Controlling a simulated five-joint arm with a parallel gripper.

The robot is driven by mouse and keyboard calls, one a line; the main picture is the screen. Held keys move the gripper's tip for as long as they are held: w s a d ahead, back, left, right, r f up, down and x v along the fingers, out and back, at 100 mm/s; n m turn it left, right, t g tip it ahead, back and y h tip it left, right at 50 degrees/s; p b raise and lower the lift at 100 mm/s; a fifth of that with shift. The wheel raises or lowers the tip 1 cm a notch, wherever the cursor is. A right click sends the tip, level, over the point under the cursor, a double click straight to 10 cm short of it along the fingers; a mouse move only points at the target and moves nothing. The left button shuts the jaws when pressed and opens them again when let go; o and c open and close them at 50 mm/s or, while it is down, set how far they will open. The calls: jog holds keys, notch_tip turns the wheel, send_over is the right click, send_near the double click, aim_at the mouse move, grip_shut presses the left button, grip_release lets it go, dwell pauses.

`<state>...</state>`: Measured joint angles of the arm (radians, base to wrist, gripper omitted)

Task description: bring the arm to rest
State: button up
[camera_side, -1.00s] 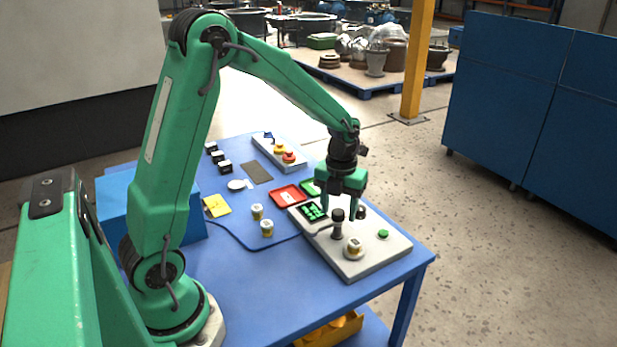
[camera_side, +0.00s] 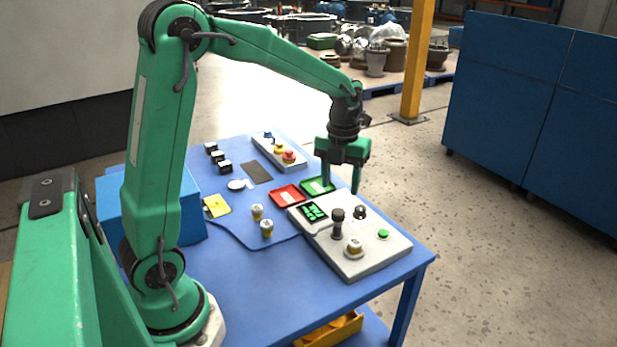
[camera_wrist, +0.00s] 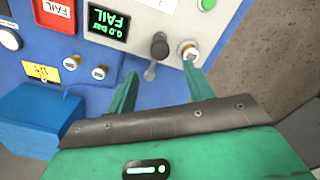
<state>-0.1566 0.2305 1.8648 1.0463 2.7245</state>
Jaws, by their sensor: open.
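My gripper (camera_side: 341,184) is open and empty above the far side of a light grey test panel (camera_side: 349,266) on the blue table (camera_side: 265,284). In the wrist view, my gripper (camera_wrist: 163,82) shows its two green fingers spread apart. The panel carries a black lever (camera_side: 337,222), a small display (camera_side: 313,212), a green button (camera_side: 383,234) and a dark knob (camera_side: 360,211). A brass-and-white valve (camera_side: 353,247) sits at the panel's near side. The display (camera_wrist: 108,23) reads "0.0 bar FAIL" in the wrist view. The fingertips look clear of all these parts.
Two more small valves (camera_side: 257,212) stand left of the panel. A red tray (camera_side: 288,195) and a green tray (camera_side: 317,186) lie behind it. A button box (camera_side: 279,152) is at the back, a blue box (camera_side: 190,212) at left. The air above the table is free.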

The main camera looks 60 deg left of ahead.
jog(key=s+d+r+n+t, duration=0.2)
jog(key=s+n, duration=0.7)
jog(key=n, duration=0.5)
jog(key=s+d+r+n+t, duration=0.3)
jog(key=s+r+n, duration=0.3)
jog(key=n, duration=0.9)
jog(key=s+d, duration=0.1)
jog(key=s, duration=0.2)
jog(key=shift+s+d+t, duration=0.25)
jog(key=shift+s+t, duration=0.05)
